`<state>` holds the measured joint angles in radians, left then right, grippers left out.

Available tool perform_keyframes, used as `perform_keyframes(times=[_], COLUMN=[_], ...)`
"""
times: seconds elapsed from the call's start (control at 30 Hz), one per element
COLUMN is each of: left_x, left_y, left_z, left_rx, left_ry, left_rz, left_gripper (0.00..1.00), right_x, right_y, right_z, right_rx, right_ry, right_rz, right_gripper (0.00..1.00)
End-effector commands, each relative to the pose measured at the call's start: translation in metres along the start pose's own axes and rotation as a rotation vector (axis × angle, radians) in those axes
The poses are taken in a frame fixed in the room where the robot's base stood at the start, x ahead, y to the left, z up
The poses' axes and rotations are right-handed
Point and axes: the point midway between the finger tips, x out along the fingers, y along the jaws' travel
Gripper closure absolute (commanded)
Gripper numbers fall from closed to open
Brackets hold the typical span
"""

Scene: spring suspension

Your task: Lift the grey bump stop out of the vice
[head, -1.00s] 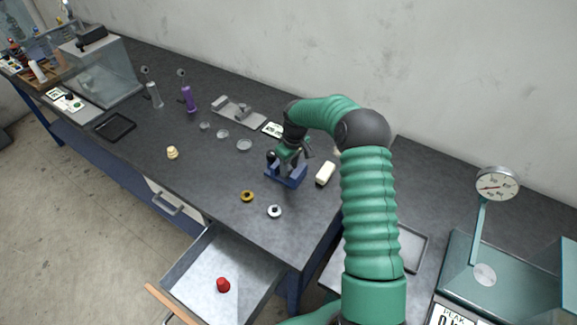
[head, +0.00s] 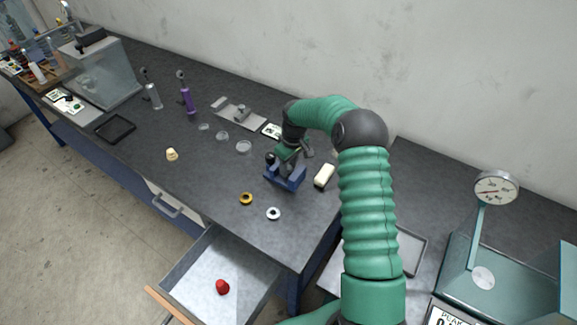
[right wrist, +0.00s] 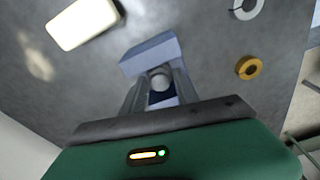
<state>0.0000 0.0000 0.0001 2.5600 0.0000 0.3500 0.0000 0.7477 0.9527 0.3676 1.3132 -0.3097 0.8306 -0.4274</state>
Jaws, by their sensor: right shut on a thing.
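The blue vice (head: 285,181) stands on the dark bench, near its front right part. My right gripper (head: 284,162) is down at the top of the vice. In the right wrist view, its two fingers (right wrist: 159,91) are shut on the round grey bump stop (right wrist: 161,77), with the vice's blue body (right wrist: 148,53) right behind and below it. In the head view the bump stop is hidden by the gripper. I cannot tell if it is still seated between the vice jaws. My left gripper is not in view.
A cream block (head: 325,175) lies just right of the vice. A yellow ring (head: 246,198) and a white ring (head: 273,213) lie in front of it. Glass dishes (head: 243,147) are to the left. An open drawer (head: 200,275) below holds a red piece (head: 222,287).

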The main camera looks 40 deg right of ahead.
Motion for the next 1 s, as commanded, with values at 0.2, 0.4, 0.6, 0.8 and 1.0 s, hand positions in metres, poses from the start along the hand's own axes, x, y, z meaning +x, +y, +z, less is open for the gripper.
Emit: perform_keyframes(times=[0.2, 0.4, 0.6, 0.8, 1.0], left_x=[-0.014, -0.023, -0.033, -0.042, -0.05], left_y=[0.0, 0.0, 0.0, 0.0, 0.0], left_z=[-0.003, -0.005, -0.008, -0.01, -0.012], left_rx=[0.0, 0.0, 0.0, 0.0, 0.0], left_ry=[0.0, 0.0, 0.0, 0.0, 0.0], left_rz=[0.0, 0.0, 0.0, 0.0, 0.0], left_gripper=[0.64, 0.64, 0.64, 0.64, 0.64], right_x=[-0.017, -0.029, -0.041, -0.053, -0.063], right_y=[-0.001, -0.001, 0.0, 0.0, 0.0], right_z=[-0.002, -0.004, -0.005, -0.007, -0.008], right_rx=[0.0, 0.0, -0.001, -0.001, 0.0], right_ry=[0.0, 0.0, 0.0, 0.001, 0.001], right_rz=[0.001, 0.001, 0.001, 0.001, 0.0], right_gripper=[1.0, 1.0, 1.0, 1.0, 1.0])
